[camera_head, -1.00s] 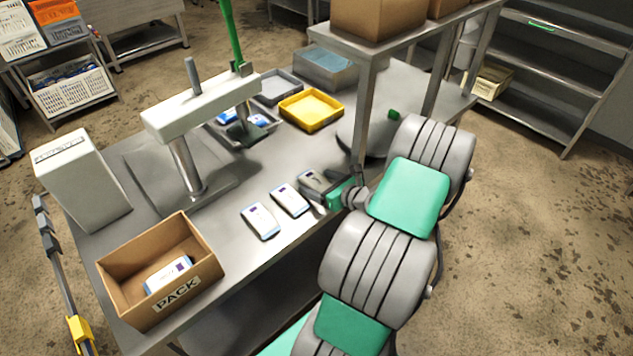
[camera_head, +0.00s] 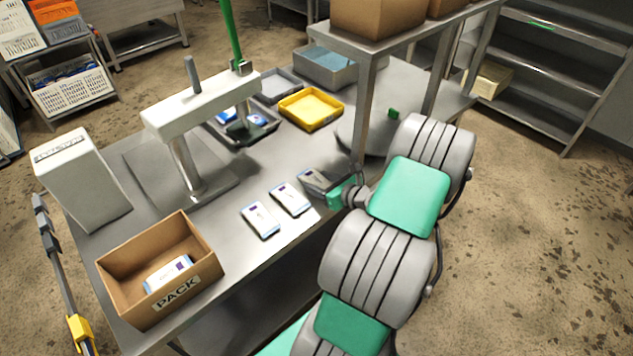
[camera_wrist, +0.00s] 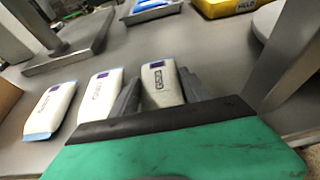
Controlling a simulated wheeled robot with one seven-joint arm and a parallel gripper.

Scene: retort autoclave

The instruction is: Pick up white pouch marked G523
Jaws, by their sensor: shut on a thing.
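My gripper (camera_wrist: 160,92) is shut on a white pouch (camera_wrist: 162,86) with a purple mark and a dark printed code that I cannot read surely. The fingers press on both sides of the pouch. In the head view my gripper (camera_head: 318,184) is low over the steel table and hides most of that pouch. Two more white pouches lie to its left on the table, a near one (camera_head: 290,199) and a farther one (camera_head: 260,220). They also show in the wrist view, the near one (camera_wrist: 98,96) and the farther one (camera_wrist: 50,110).
A cardboard box (camera_head: 205,245) labelled PACK, holding a white pouch (camera_head: 168,273), stands at the table's front left. A white press-like machine (camera_head: 200,105), a yellow tray (camera_head: 311,124) and grey trays stand behind. A shelf post (camera_head: 362,115) rises close to my gripper.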

